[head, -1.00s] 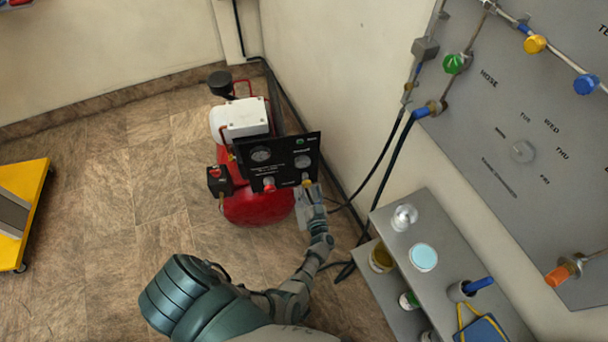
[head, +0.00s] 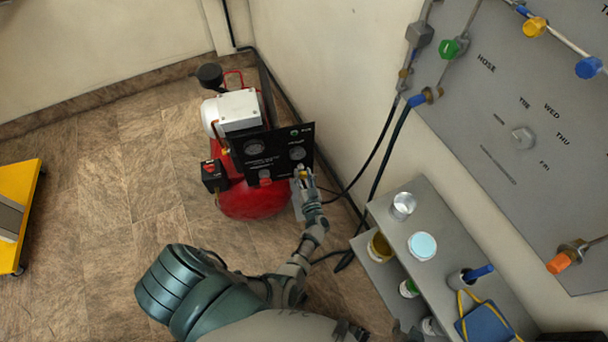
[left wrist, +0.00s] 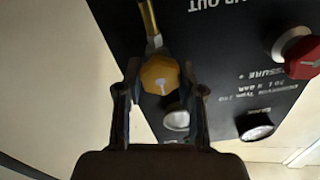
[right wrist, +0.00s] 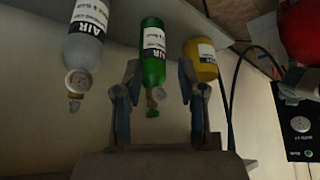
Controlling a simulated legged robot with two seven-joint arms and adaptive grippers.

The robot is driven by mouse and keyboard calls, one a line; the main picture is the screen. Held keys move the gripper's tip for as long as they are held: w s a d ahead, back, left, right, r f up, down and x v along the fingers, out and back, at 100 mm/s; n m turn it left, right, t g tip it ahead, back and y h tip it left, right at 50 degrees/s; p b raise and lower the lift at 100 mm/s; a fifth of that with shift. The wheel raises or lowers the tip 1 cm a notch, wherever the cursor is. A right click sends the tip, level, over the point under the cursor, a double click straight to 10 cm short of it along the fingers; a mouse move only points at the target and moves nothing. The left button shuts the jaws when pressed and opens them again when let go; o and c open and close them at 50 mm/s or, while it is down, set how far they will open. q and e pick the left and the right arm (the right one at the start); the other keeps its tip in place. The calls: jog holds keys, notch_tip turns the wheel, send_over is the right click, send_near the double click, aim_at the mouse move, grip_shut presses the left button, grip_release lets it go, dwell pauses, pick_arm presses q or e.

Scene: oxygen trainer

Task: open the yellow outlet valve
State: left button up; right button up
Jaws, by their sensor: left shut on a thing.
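The yellow outlet valve (left wrist: 160,76) is a faceted knob on the black panel (left wrist: 230,50) of the red compressor, with a brass pipe behind it. My left gripper (left wrist: 160,84) has one finger on each side of this knob and is shut on it. In the head view my left gripper (head: 303,178) is at the lower right corner of the compressor panel, and the small knob is partly hidden there. My right gripper (right wrist: 158,84) is open and empty in the right wrist view. A green cylinder (right wrist: 153,60) shows beyond its fingers.
A red knob (left wrist: 299,46) and gauges (left wrist: 255,127) sit on the same panel. A grey shelf (head: 385,215) and the wall panel (head: 470,110) with coloured valves stand to the right. Hoses run along the wall. Floor left of the compressor is free; a yellow cart (head: 28,190) stands farther left.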

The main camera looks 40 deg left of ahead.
pick_arm(q)
jog(key=shift+a+f+n, duration=0.1)
jog(key=shift+a+n, duration=0.1)
jog(key=shift+n, duration=0.5)
jog(key=shift+w+f+n, duration=0.1)
jog(key=shift+f+n, duration=0.05)
jog(key=shift+n, duration=1.25)
jog(key=shift+d, duration=0.1)
jog(key=o, duration=1.1)
jog(key=shift+o, duration=0.2)
